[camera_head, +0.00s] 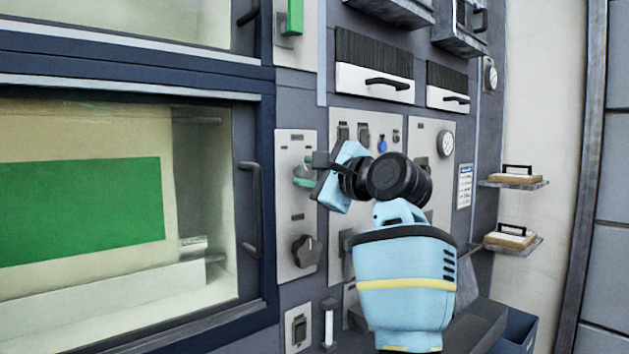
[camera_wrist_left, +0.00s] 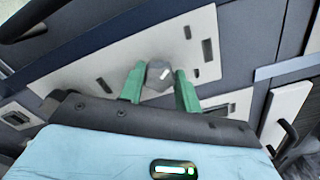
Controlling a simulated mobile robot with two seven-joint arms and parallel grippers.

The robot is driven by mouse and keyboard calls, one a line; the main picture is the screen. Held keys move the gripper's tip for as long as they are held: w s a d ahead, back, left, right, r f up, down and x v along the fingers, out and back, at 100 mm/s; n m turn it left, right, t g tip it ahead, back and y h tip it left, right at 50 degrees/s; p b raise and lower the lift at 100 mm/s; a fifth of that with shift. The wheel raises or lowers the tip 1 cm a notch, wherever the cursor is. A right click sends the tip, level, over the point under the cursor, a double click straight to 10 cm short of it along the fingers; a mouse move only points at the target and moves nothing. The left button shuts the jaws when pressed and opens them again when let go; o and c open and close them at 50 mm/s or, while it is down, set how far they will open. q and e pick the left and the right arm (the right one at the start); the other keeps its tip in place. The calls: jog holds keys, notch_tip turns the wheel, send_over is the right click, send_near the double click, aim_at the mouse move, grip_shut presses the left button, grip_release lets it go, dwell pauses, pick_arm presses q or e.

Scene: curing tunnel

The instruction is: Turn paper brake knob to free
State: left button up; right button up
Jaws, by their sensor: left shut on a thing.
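My left gripper (camera_head: 303,177) reaches to the pale upright control panel (camera_head: 297,218) right of the large window. Its green fingers (camera_wrist_left: 133,84) lie on both sides of a grey knob (camera_wrist_left: 158,74) with a white mark, and are shut on it. I take this as the paper brake knob; no label is readable. In the head view, the fingers and gripper body mostly hide this knob. A larger black knob (camera_head: 306,251) sits lower on the same panel, apart from the gripper. My right gripper is not in view.
A dark vertical handle (camera_head: 252,207) stands out from the window frame left of the panel. Another panel with switches and a gauge (camera_head: 446,143) lies behind my arm. Two small shelves (camera_head: 514,184) (camera_head: 513,243) jut out at right.

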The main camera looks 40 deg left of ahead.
pick_arm(q)
jog(key=shift+n, duration=0.6)
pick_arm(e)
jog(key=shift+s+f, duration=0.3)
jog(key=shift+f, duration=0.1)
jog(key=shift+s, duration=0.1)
pick_arm(q)
jog(key=o, duration=1)
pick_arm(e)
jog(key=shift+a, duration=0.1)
pick_arm(q)
jog(key=shift+d, duration=0.1)
